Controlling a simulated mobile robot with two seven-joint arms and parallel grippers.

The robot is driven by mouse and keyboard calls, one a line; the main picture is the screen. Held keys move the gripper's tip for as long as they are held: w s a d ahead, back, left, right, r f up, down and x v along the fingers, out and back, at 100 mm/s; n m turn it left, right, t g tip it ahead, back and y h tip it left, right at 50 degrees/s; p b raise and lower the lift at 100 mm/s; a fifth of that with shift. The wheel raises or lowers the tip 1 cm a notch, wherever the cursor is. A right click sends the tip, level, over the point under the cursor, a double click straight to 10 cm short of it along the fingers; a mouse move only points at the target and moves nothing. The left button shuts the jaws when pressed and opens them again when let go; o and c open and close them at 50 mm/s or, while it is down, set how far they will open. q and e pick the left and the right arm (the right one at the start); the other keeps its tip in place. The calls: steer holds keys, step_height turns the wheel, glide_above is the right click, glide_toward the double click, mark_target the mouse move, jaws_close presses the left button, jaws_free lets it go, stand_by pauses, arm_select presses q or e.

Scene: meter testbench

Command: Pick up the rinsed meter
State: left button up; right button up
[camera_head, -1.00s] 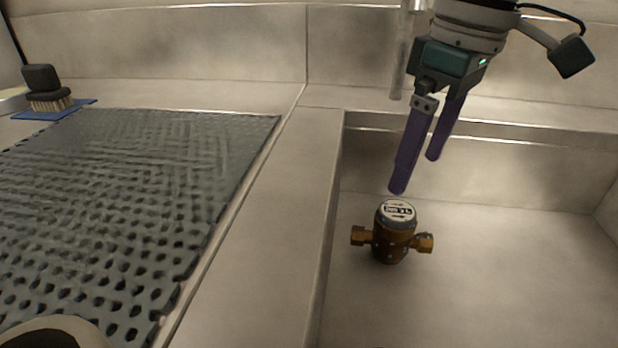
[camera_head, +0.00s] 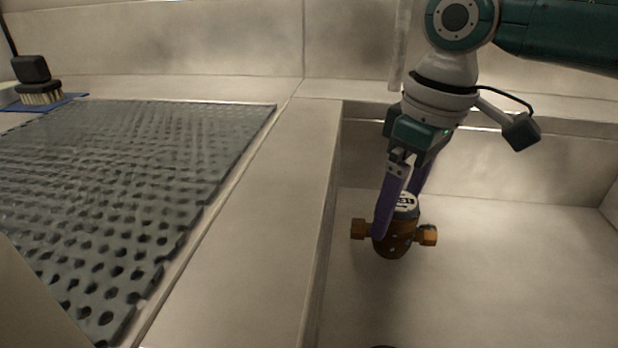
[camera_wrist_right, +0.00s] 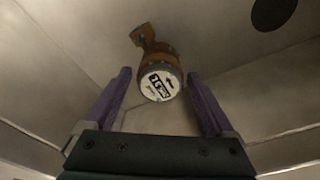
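The rinsed meter (camera_head: 393,245) is a brass body with a threaded port on each side and a round white dial on top. It stands upright on the floor of the sink basin. In the right wrist view the meter (camera_wrist_right: 158,72) lies ahead of and between the fingertips. My right gripper (camera_head: 398,212) has come down over the meter, one purple finger in front of it and the other behind. In the right wrist view the fingers of the gripper (camera_wrist_right: 158,75) are apart, with gaps beside the dial. My left gripper is not in view.
The sink basin (camera_head: 500,290) is otherwise open around the meter, with a steel ledge (camera_head: 262,230) on its left. A dark perforated mat (camera_head: 130,170) lies left of the ledge. A brush (camera_head: 38,82) rests on a blue pad at the far left. A dark drain hole (camera_wrist_right: 272,12) shows in the wrist view.

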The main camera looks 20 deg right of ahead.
jaws_close()
stand_by(0.5)
steer(key=shift+r, duration=0.1)
